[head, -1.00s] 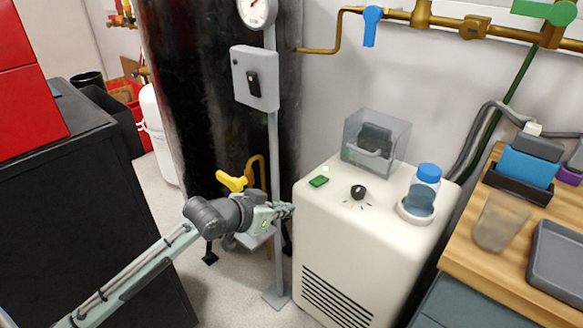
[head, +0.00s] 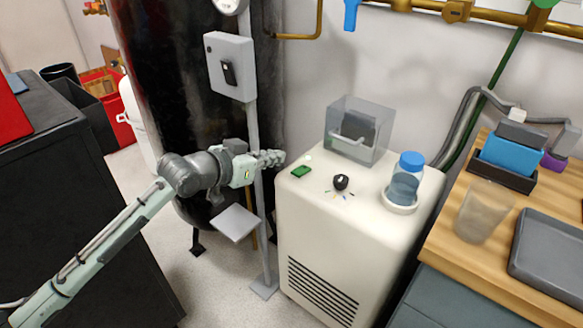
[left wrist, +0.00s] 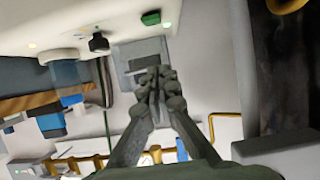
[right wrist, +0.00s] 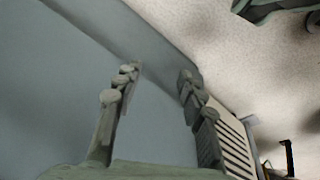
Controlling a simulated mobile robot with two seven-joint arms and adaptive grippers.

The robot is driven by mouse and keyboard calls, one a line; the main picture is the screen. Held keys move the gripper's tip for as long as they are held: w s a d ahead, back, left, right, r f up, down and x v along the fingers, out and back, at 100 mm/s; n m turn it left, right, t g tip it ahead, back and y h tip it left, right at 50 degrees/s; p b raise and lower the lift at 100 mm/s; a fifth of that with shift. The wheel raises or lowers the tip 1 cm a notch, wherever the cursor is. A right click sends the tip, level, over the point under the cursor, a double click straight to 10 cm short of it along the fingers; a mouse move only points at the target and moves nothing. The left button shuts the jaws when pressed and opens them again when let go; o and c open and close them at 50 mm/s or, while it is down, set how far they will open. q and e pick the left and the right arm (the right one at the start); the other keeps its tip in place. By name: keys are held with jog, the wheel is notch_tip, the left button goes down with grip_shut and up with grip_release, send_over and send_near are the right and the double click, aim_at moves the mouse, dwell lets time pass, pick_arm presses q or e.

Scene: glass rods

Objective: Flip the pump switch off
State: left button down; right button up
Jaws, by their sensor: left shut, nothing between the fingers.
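A grey box (head: 232,66) on the grey post carries a black switch (head: 229,73). A white cabinet (head: 370,215) has a green button-like piece (head: 301,171) and a black knob (head: 341,182) on top. No label tells which is the pump switch. My left gripper (head: 272,158) is shut and empty, in front of the post by the cabinet's top left corner, below the grey box. In the left wrist view its closed fingertips (left wrist: 157,78) overlap the clear cover; the green piece (left wrist: 151,18) and knob (left wrist: 98,42) show too. My right gripper (right wrist: 158,78) is open and empty.
A clear cover (head: 372,115) over a dark object and a blue-capped bottle (head: 405,180) stand on the cabinet. A black tank (head: 160,90) is behind my left arm. At right, a wooden bench (head: 440,240) holds a beaker (head: 483,212) and a grey tray (head: 550,245).

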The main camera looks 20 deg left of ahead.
pick_arm(q)
send_over(291, 180)
jog(key=f, duration=0.1)
jog(key=w+f, duration=0.1)
jog(key=f, duration=0.1)
jog(key=shift+d, duration=0.2)
jog(key=f, duration=0.2)
jog(key=shift+s+f, duration=0.3)
jog(key=shift+s+a+f, duration=0.1)
jog(key=shift+f, duration=0.55)
pick_arm(e)
jog(key=shift+w+r, duration=0.25)
jog(key=shift+w, duration=0.15)
jog(key=shift+s, duration=0.1)
pick_arm(q)
jog(key=shift+f+b, duration=0.25)
jog(key=shift+b, duration=0.1)
jog(key=shift+s+a+f+t+b, duration=0.15)
jog(key=shift+f+t+b, duration=0.35)
jog(key=shift+b, duration=0.5)
jog(key=shift+r, duration=0.15)
pick_arm(e)
jog(key=r, duration=0.5)
jog(key=shift+d, duration=0.2)
pick_arm(q)
jog(key=shift+r, duration=0.1)
